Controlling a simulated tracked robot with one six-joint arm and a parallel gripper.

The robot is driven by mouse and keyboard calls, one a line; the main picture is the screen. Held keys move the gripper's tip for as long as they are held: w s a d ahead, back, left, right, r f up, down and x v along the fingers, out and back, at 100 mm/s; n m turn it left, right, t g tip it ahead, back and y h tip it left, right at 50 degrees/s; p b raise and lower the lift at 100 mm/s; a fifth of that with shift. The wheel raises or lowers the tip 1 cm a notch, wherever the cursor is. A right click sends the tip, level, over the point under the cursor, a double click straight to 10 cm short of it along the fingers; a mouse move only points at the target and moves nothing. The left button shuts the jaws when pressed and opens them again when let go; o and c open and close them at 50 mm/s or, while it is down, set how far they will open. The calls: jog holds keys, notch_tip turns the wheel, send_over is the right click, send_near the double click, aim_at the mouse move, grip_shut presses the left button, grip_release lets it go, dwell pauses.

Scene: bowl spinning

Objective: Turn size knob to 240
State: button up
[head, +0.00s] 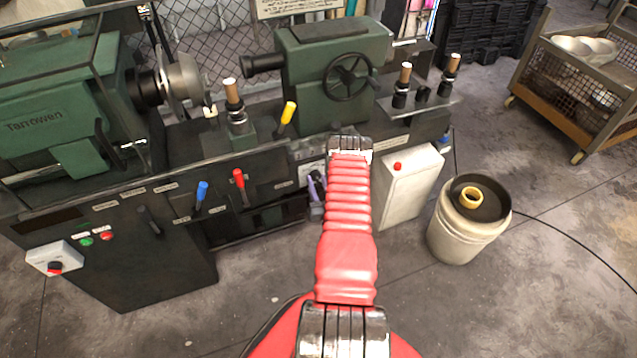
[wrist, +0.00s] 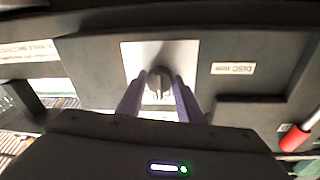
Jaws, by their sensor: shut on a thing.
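The size knob (wrist: 158,82) is a dark round knob on a pale square plate (wrist: 187,58), seen in the wrist view. A label reading "DISC mm" (wrist: 234,69) is on the dark panel to its right. My gripper (wrist: 160,92) has its two purple fingers on either side of the knob and is shut on it. The scale marks on the plate are too small to read, so the knob's setting cannot be told. In the head view my red arm hides the knob, and part of my gripper (head: 316,190) shows at the arm's left.
The green lathe (head: 335,75) stands ahead. Red (head: 239,182), blue (head: 201,192) and yellow (head: 287,112) levers stick out nearby. A white box with a red button (head: 410,185) and a bucket (head: 466,225) stand to the right. The floor in front is clear.

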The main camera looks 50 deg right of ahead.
jog(key=shift+s+d+f, duration=0.1)
jog(key=shift+s+f, duration=0.15)
jog(key=o, duration=1.1)
jog(key=shift+w+r, duration=0.15)
jog(key=shift+r, duration=0.05)
jog(key=shift+c, duration=0.2)
jog(key=v, duration=1.4)
jog(key=shift+w, duration=0.1)
